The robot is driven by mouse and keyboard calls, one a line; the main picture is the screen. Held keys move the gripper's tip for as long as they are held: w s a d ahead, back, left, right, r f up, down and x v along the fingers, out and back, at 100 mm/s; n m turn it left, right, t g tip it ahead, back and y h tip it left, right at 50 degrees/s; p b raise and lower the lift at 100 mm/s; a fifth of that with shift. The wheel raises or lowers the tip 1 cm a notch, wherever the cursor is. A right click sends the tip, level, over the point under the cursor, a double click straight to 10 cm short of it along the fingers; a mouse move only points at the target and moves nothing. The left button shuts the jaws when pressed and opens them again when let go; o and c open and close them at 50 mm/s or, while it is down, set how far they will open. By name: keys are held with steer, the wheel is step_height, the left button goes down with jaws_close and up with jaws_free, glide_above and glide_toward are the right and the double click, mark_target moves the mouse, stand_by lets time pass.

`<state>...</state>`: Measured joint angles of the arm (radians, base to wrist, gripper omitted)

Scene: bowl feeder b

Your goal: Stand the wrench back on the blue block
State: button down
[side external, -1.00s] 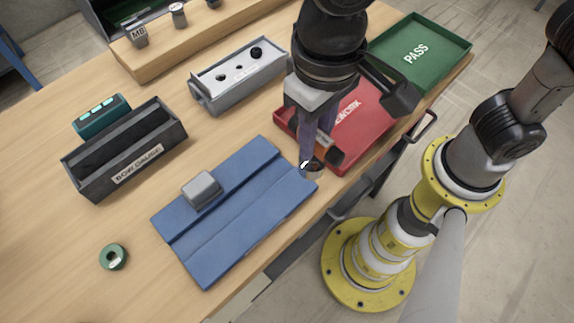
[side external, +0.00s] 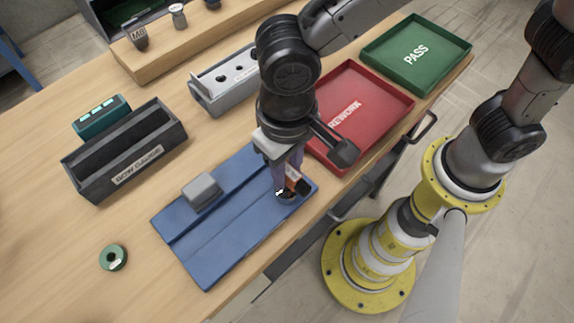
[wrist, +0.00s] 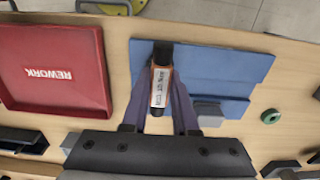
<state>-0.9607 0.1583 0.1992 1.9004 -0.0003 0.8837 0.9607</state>
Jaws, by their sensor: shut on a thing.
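The wrench (side external: 290,182), dark with an orange and white labelled part, is between the fingers of my gripper (side external: 282,178). My gripper is shut on it. In the wrist view the wrench (wrist: 161,88) shows its label and dark end between the two purplish fingers (wrist: 160,104). A shiny round end shows low by the fingertips in the side view. The blue block (side external: 215,240) is a wide, stepped slab on the bench. The wrench is over its right end; I cannot tell whether they touch. The blue block also shows in the wrist view (wrist: 225,65).
A grey block (side external: 202,190) sits on the blue block's far side. The red REWORK tray (side external: 380,88) is close behind on the right, with the green PASS tray (side external: 445,45) beyond. Bare bench lies between.

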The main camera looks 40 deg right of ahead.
steer(key=shift+f, duration=0.15)
steer(key=c, duration=0.7)
jaws_free()
step_height(320, 180, up, 12)
steer(key=w+d+r+t+y, duration=0.1)
steer(key=d, duration=0.4)
steer(key=w+d+r, duration=0.2)
steer(key=d, duration=0.3)
steer(key=s+d+f+t, duration=0.1)
steer(key=s+d, duration=0.1)
steer(key=d, duration=0.4)
steer(key=s+d+f+t, duration=0.1)
steer(key=s+d+t, duration=0.1)
steer(key=d, duration=0.5)
steer(key=s+d+f+t+h, duration=0.1)
steer(key=s+d+f, duration=0.1)
steer(key=d, duration=0.4)
steer(key=shift+s+d+t, duration=0.3)
steer(key=shift+s+d, duration=0.1)
steer(key=shift+s, duration=0.3)
